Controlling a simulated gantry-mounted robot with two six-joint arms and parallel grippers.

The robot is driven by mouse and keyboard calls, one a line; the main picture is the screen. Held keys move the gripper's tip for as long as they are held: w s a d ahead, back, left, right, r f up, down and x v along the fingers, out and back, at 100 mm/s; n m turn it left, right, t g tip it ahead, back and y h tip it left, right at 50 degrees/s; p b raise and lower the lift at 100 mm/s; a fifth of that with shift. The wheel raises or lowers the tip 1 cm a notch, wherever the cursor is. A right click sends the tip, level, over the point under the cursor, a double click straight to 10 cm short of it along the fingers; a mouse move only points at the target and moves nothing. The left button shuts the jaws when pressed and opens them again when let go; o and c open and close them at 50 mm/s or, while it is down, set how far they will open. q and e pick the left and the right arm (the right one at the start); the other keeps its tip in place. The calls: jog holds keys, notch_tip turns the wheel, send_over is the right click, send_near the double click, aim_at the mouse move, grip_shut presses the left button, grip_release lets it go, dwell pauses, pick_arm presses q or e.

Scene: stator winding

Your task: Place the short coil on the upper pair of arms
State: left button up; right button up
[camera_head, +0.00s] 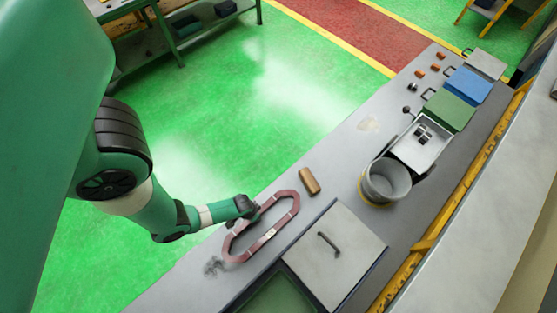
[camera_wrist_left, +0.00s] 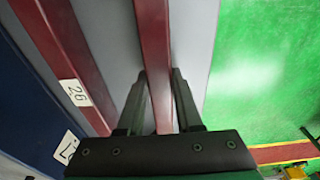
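A dark red coil (camera_head: 288,200), a long closed loop with pointed ends, lies on the grey bench top. A white label shows on its near side. My left gripper (camera_head: 253,211) is at the coil's far side. In the left wrist view its two fingers (camera_wrist_left: 160,78) stand on either side of one red coil bar (camera_wrist_left: 153,40), with a narrow gap showing, so they look open around it. The other coil bar (camera_wrist_left: 60,45) carries a label reading 26. My right gripper is not in view. No pair of holding arms can be made out.
A brown block (camera_head: 309,181) lies beyond the coil. A grey plate with a handle (camera_head: 345,255) lies to its right. A metal pot (camera_head: 387,182), a grey tray (camera_head: 420,150), and green (camera_head: 448,110) and blue (camera_head: 468,84) blocks stand further along. Green floor (camera_head: 270,90) lies left.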

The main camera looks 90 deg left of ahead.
pick_arm(q)
jog(key=o, duration=0.4)
jog(key=r+p, duration=0.1)
jog(key=r, duration=0.1)
jog(key=r+p, duration=0.1)
jog(key=r, duration=0.2)
jog(key=r+p, duration=0.2)
jog(key=shift+s+d+r, duration=0.25)
jog(key=shift+s+r, duration=0.05)
jog(key=shift+r, duration=0.1)
jog(key=shift+f, duration=0.1)
